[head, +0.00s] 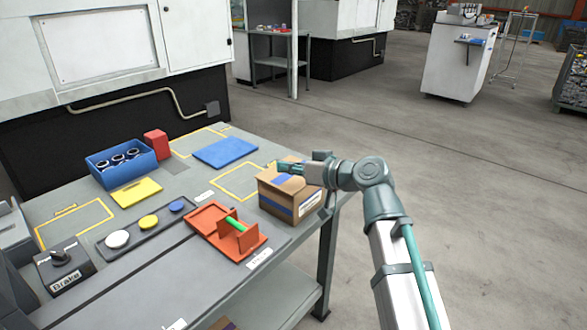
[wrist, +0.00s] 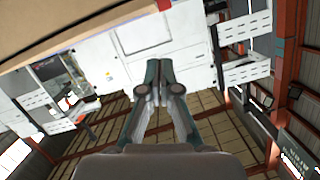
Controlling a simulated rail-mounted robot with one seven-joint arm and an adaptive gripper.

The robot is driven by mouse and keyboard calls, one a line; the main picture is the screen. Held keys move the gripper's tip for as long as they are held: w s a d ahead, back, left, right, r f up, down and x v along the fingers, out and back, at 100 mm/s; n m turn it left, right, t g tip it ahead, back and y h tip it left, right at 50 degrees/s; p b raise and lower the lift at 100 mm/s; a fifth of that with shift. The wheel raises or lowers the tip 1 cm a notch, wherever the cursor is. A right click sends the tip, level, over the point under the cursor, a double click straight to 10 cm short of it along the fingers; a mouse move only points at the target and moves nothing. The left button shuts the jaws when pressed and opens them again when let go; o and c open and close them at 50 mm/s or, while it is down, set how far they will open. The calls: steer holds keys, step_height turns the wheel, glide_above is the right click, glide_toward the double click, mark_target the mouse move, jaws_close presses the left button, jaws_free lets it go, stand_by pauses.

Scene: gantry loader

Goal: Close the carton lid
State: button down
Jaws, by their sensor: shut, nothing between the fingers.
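The carton (head: 287,201) is a brown cardboard box with a blue stripe, standing at the right edge of the table. My gripper (head: 280,166) is at the top of the carton, lying roughly level with its fingers pointing left, and it hides part of the carton's top. I cannot tell how far the lid is raised. In the wrist view my gripper (wrist: 158,64) shows its two fingers together with nothing between them. A tan edge, likely part of the carton (wrist: 75,25), crosses the upper left there; contact is unclear.
On the table (head: 165,268) are a blue bin (head: 103,176) with dark rings, a red block (head: 156,144), a blue plate (head: 225,152), a yellow plate (head: 136,192), an orange fixture (head: 205,218) with a green rod, buttons and a brake switch box (head: 65,265). Open floor lies right.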

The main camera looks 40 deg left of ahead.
mark_target(284, 190)
steer(key=f+n+b, duration=0.1)
steer(key=s+f+b, duration=0.1)
steer(key=f, duration=0.1)
steer(key=shift+n+t, duration=0.4)
steer(key=shift+s+f+b, duration=0.2)
steer(key=shift+f+b, duration=0.5)
steer(key=shift+b, duration=0.05)
